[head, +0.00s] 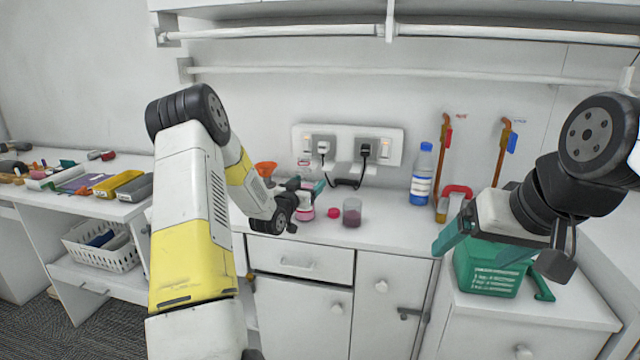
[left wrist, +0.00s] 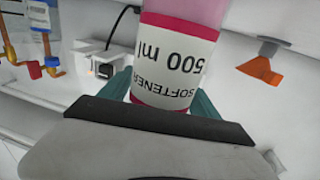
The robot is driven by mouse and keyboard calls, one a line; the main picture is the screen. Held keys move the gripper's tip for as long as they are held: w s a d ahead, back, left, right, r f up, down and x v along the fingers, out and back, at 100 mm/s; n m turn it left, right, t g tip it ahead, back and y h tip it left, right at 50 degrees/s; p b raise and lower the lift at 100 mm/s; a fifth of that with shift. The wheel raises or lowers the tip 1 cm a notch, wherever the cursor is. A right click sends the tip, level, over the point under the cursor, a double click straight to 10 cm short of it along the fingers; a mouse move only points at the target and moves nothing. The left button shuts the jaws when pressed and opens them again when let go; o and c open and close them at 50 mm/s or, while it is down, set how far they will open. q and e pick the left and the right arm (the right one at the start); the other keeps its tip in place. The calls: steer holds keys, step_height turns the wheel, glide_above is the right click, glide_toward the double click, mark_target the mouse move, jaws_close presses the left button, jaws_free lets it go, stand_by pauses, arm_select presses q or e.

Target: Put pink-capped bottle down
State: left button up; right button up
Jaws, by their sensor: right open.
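The softener bottle, with pink liquid and a white label reading "SOFTENER 500 ml", is in my left gripper (head: 308,188). Its pink lower part (head: 305,213) shows below the fingers in the head view. In the left wrist view the bottle (left wrist: 178,55) sits between both teal fingers, which press against its sides. It looks upright; its cap is hidden. I cannot tell whether its base touches the counter (head: 385,232). My right gripper (head: 452,236) is open and empty, at the right above a green crate.
A small pink object (head: 333,212) and a glass with dark red liquid (head: 352,212) stand close right of the bottle. An orange funnel (head: 266,169) is at its left. A blue-capped bottle (head: 422,175) stands farther right. The green crate (head: 485,270) sits on a lower cabinet.

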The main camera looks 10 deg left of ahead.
arm_select(q)
steer(key=shift+o, duration=0.4)
steer(key=shift+r, duration=0.25)
steer(key=s+a, duration=0.2)
steer(key=s, duration=0.9)
steer(key=s+d+r+g+y, duration=0.3)
steer(key=s+r+g, duration=0.2)
steer(key=s+r, duration=0.4)
steer(key=s+d+r+g+h, duration=0.1)
steer(key=s+d+g, duration=0.2)
steer(key=s, duration=1)
steer(key=s+d+r+n+g, duration=0.1)
steer(key=s+d+r+g, duration=0.1)
steer(key=s, duration=1)
steer(key=shift+s+d+r+n+g+h, duration=0.15)
steer(key=shift+s+d+n+g+h, duration=0.2)
steer(key=shift+d+g, duration=0.55)
steer(key=shift+d, duration=0.1)
